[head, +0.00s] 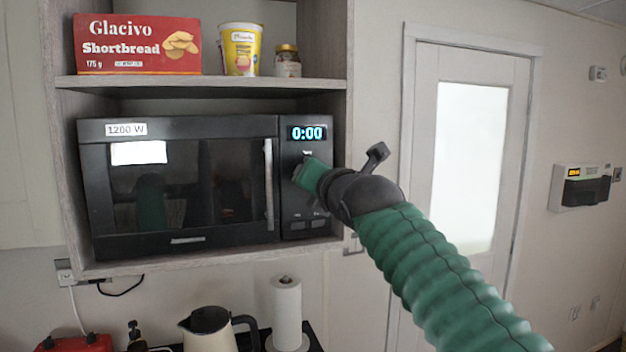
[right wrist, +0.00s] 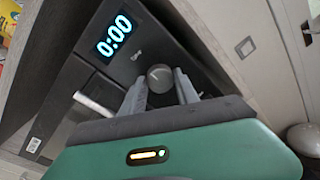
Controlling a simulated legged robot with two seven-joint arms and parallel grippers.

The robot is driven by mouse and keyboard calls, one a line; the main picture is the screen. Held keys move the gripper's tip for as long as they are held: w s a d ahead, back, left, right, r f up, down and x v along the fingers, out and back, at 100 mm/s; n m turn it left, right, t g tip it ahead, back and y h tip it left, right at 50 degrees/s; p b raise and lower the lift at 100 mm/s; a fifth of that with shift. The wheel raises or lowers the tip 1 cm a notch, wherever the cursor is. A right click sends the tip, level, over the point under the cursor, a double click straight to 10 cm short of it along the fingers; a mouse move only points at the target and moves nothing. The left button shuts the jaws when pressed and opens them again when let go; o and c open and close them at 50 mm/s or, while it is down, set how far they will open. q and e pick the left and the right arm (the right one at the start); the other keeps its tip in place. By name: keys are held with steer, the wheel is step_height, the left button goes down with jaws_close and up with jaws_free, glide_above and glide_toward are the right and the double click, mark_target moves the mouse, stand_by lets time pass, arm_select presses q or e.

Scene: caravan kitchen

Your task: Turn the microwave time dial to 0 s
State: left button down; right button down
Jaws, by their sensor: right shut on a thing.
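The black microwave (head: 180,180) stands in a wooden cabinet niche with its door shut. Its blue display (head: 307,133) reads 0:00, and the display in the right wrist view (right wrist: 114,36) reads the same. The round grey time dial (right wrist: 159,75) sits below the display, with a finger of my right gripper (right wrist: 160,82) on each side of it. The gripper is shut on the dial. In the head view my right gripper (head: 303,174) reaches the control panel and hides the dial. My left gripper is not in view.
A shelf (head: 210,88) above the microwave holds a red shortbread box (head: 137,44), a yellow tub (head: 240,48) and a small jar (head: 287,62). The microwave door handle (head: 268,184) is left of my gripper. A kettle (head: 208,330) and paper roll (head: 287,312) stand below.

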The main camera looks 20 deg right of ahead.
steer(key=shift+w+f, duration=0.1)
steer(key=shift+f, duration=0.25)
steer(key=c, duration=0.9)
jaws_free()
steer(key=shift+r, duration=0.2)
steer(key=s+b, duration=0.2)
steer(key=s, duration=0.3)
steer(key=s+b, duration=0.2)
steer(key=s, duration=0.4)
steer(key=s+r+b, duration=0.1)
steer(key=s+b, duration=0.1)
steer(key=s, duration=0.3)
steer(key=shift+s, duration=0.4)
steer(key=shift+w, duration=0.1)
